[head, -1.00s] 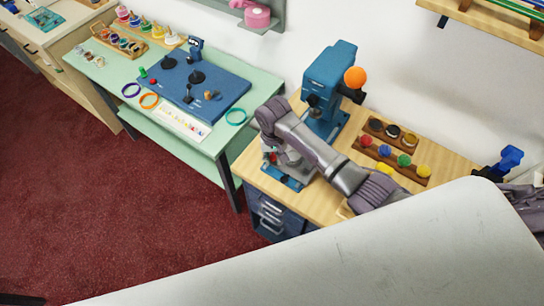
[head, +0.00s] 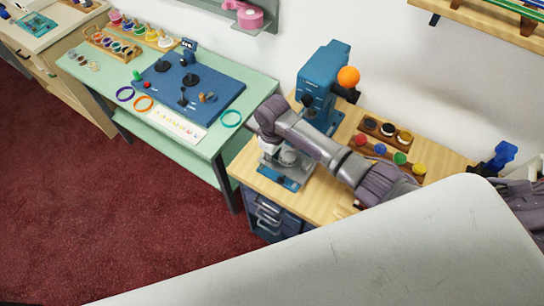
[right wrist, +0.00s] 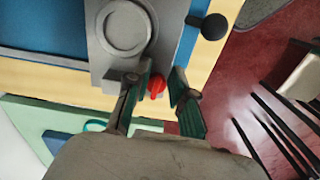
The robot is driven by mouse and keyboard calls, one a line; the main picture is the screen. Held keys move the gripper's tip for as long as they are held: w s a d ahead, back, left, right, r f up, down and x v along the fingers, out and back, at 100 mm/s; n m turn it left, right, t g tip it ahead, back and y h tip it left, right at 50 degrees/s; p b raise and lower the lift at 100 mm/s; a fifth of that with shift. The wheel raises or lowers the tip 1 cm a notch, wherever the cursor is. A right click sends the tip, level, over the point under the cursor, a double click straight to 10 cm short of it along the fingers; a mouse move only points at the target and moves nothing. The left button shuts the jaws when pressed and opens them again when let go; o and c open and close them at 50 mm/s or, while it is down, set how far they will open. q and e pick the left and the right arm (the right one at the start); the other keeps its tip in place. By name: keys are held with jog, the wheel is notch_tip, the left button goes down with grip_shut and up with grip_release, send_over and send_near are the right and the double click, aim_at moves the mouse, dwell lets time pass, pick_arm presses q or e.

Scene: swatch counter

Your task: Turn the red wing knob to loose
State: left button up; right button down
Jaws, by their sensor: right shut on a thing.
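The red wing knob (right wrist: 157,86) is at the near edge of a grey metal fixture (right wrist: 110,65) in the right wrist view. My right gripper (right wrist: 158,98) has one finger on each side of it and is shut on it. In the head view my right gripper (head: 270,146) reaches down over the fixture on its blue base (head: 291,183); the knob is hidden there. The knob's exact angle and any loose marking cannot be read. My left gripper is not in view.
A blue press (head: 318,88) with an orange ball (head: 348,76) stands close behind my right arm. Paint pots in a wooden rack (head: 385,153) are to its right. A black ball handle (right wrist: 214,26) sticks out beside the fixture. A mint table (head: 222,128) stands left.

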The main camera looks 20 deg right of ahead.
jog(key=shift+n, duration=0.5)
jog(key=c, duration=1)
grip_release()
jog(key=shift+r, duration=0.15)
jog(key=shift+r, duration=3.85)
jog(key=shift+f, duration=0.1)
